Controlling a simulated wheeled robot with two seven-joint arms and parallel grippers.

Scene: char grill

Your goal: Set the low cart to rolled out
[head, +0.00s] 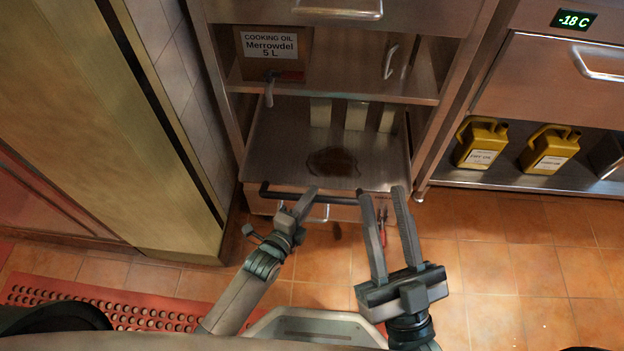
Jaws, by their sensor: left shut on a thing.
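The low cart (285,150) is a steel tray-topped unit under the shelf, between the unit's side posts. A dark stain lies on its top, and a dark bar handle (338,199) runs along its front edge. My left gripper (307,194) is at this handle, left of its middle, and is shut on it. The fingers partly hide the bar and a silver pull below it.
Above the cart, a shelf (350,91) carries a cooking oil box (268,55) with a tap hanging over its edge. Yellow jugs (481,143) stand on a low shelf at right. A tall panel (110,130) closes the left side. Tiled floor (500,260) is clear at right.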

